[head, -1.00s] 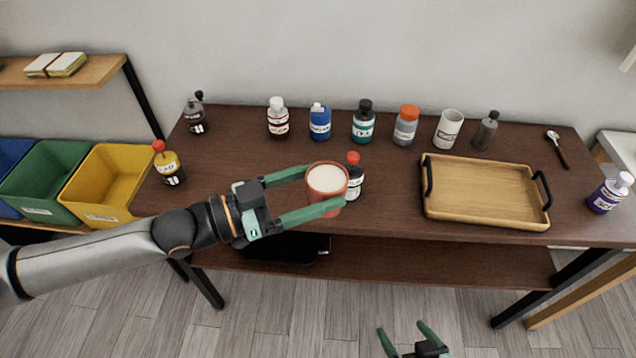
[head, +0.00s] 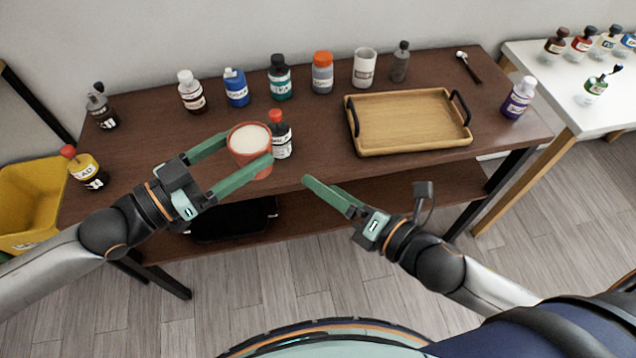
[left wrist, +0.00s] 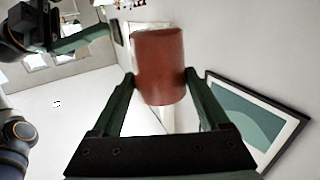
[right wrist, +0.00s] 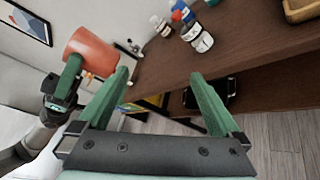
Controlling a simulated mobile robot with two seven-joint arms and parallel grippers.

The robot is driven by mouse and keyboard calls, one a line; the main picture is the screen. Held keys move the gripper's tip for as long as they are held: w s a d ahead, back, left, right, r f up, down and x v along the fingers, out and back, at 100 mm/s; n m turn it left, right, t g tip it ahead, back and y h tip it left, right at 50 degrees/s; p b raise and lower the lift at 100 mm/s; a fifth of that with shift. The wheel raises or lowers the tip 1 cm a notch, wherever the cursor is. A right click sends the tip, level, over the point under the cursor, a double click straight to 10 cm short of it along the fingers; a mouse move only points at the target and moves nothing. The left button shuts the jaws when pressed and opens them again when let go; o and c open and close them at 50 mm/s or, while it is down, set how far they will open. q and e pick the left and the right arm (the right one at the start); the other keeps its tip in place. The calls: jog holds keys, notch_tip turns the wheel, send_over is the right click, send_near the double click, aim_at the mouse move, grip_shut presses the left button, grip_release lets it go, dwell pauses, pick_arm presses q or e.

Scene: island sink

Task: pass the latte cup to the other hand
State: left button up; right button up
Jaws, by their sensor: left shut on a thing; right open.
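The latte cup (head: 249,143) is terracotta red with a pale, milky top. My left gripper (head: 240,158) is shut on it, one finger on each side, and holds it in front of the table's front edge. The cup also shows between the fingers in the left wrist view (left wrist: 160,66) and at the upper left of the right wrist view (right wrist: 91,52). My right gripper (head: 318,193) is open and empty, to the right of the cup and apart from it, with its fingers pointing left toward it.
A red-capped bottle (head: 281,140) stands just behind the cup. Several bottles line the back of the brown table (head: 215,128). A wooden tray (head: 408,150) lies at its right. A yellow bin (head: 30,205) is at far left. Open air separates the two grippers.

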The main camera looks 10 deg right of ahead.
aim_at(253, 155)
jog(key=s+a+r+n+g+y, duration=0.1)
jog(key=s+a+r+n+y, duration=0.25)
jog(key=r+n, duration=0.65)
jog(key=w+a+f+n, duration=0.1)
jog(key=w+a, duration=0.1)
jog(key=w, duration=0.1)
jog(key=w+a+f+n, duration=0.1)
jog(key=w+a, duration=0.2)
jog(key=w+a+f+n, duration=0.1)
jog(key=w+a, duration=0.1)
jog(key=w, duration=0.1)
jog(key=shift+a+f+n, duration=0.15)
jog(key=shift+a+n, duration=0.15)
jog(key=shift+a, duration=0.1)
jog(key=shift+c, duration=0.2)
jog(key=c, duration=1.5)
pick_arm(q)
jog(key=o, duration=1.5)
jog(key=shift+a, duration=0.1)
